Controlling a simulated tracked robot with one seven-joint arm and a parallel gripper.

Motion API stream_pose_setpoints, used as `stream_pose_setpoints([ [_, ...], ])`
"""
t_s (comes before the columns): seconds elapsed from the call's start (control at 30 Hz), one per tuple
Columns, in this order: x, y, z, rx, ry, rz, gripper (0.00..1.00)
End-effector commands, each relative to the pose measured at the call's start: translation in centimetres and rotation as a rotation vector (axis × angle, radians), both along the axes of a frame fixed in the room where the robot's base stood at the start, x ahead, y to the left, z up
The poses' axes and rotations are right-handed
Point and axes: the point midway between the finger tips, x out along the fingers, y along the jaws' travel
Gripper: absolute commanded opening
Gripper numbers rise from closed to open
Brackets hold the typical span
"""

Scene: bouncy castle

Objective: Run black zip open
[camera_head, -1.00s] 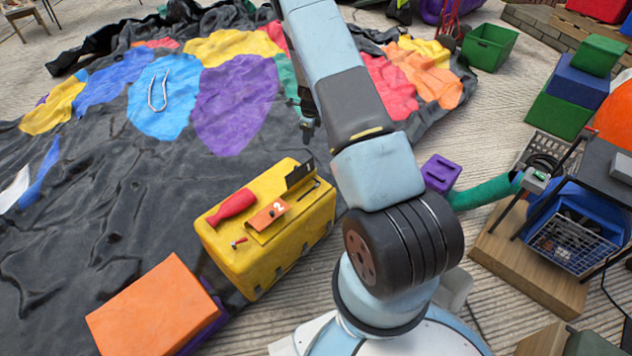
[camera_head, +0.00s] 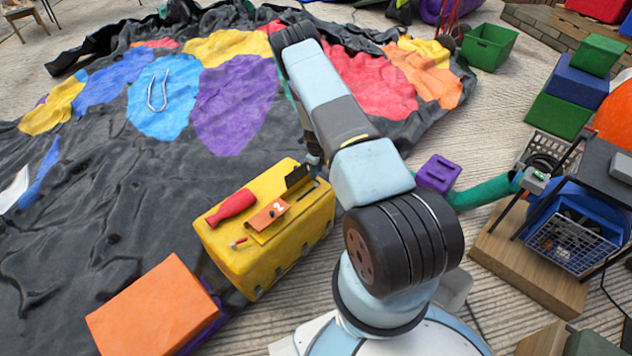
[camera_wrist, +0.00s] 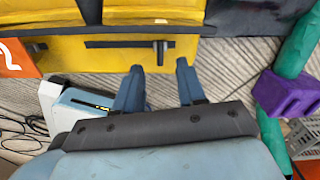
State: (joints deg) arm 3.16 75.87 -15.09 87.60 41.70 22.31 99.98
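A yellow block (camera_head: 265,262) stands left of my arm. Along its right end runs a dark slot (camera_wrist: 115,44) with a small dark upright tab (camera_wrist: 160,52) in it, which looks like the black zip and its pull. In the head view the slot (camera_head: 309,196) is small and the pull is hard to make out. My gripper (camera_wrist: 160,66) is open and empty, its two blue-grey fingers apart and pointing at the tab. The tab lies ahead of the fingertips, between their lines; I cannot tell the exact gap. In the head view my arm mostly hides the gripper.
On the yellow block are a red handle-like piece (camera_head: 231,207), an orange plate marked 2 (camera_head: 268,216) and a black raised flap (camera_head: 297,175). An orange block (camera_head: 155,310) stands at lower left. A purple piece (camera_head: 438,173) and green tube (camera_head: 487,190) lie right of my arm.

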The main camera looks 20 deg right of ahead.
Motion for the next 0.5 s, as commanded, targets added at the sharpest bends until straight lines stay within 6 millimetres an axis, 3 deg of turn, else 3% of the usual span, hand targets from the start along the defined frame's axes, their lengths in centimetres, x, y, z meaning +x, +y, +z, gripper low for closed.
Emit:
stream_pose_setpoints([
  [0.2,-0.1,0.0,-3.7,-0.001,0.001,0.000,0.40],
  [0.5,0.0,0.0,-6.4,0.000,0.000,0.000,0.40],
])
